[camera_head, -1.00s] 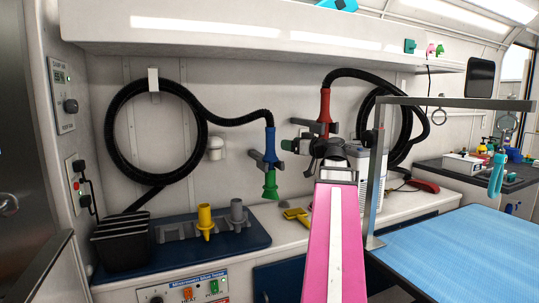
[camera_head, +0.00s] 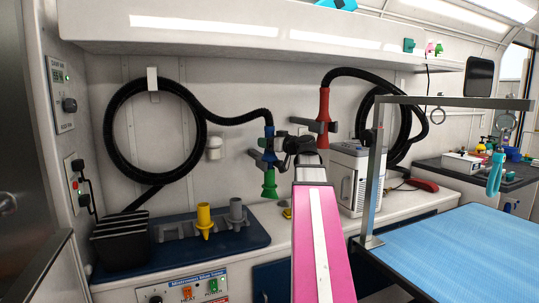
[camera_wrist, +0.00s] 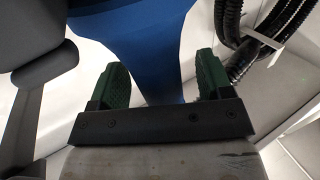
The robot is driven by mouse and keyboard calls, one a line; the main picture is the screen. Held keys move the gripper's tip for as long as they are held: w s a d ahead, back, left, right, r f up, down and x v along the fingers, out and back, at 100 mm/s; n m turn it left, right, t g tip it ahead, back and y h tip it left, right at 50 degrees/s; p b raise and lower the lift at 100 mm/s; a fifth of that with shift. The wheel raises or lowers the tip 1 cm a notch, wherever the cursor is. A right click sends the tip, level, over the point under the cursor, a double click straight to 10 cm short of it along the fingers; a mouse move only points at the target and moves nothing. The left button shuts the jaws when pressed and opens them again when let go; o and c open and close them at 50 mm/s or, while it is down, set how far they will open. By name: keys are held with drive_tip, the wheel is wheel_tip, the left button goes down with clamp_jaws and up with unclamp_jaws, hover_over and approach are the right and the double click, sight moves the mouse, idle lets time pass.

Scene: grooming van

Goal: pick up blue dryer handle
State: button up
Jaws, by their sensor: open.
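The blue dryer handle (camera_head: 269,148) hangs upright at the end of a black hose against the back wall, with a green nozzle (camera_head: 270,184) at its lower end. My gripper (camera_head: 285,152) is at its right side in the head view and partly covers it. In the wrist view the blue handle (camera_wrist: 150,45) is large and lies between the two green finger pads of my gripper (camera_wrist: 158,85). The fingers are open, with a gap visible beside the right pad. Contact at the left pad is hard to tell.
A grey holder bracket (camera_wrist: 45,70) is close to the left finger. A red dryer handle (camera_head: 324,105) hangs to the right. Below are a blue tray (camera_head: 255,240) with yellow and grey nozzles, and a white canister (camera_head: 345,180).

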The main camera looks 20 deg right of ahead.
drive_tip(key=c, duration=1.1)
